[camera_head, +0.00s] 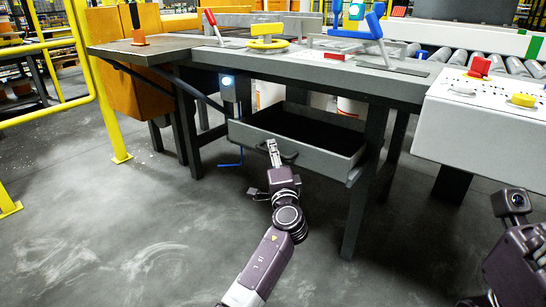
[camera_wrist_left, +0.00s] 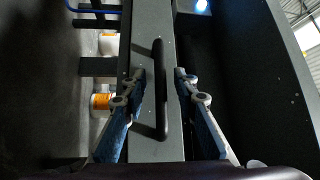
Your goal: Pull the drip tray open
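The grey drip tray (camera_head: 305,151) hangs under the workbench, its dark inside showing above and behind the front panel. In the left wrist view its front panel (camera_wrist_left: 150,30) runs upright, with a dark bar handle (camera_wrist_left: 160,90) on it. My left gripper (camera_head: 273,148) is at the front panel by the handle. In the left wrist view the fingers of my left gripper (camera_wrist_left: 160,76) are open, one on each side of the handle, with visible gaps. My right arm shows at the lower right edge in the head view; its fingertips are not clear.
The workbench (camera_head: 300,68) carries a yellow handwheel (camera_head: 268,43) and a blue fixture (camera_head: 372,22). A bench leg (camera_head: 367,185) stands right of the tray. A white control box (camera_head: 480,125) juts out at right. The floor in front is clear.

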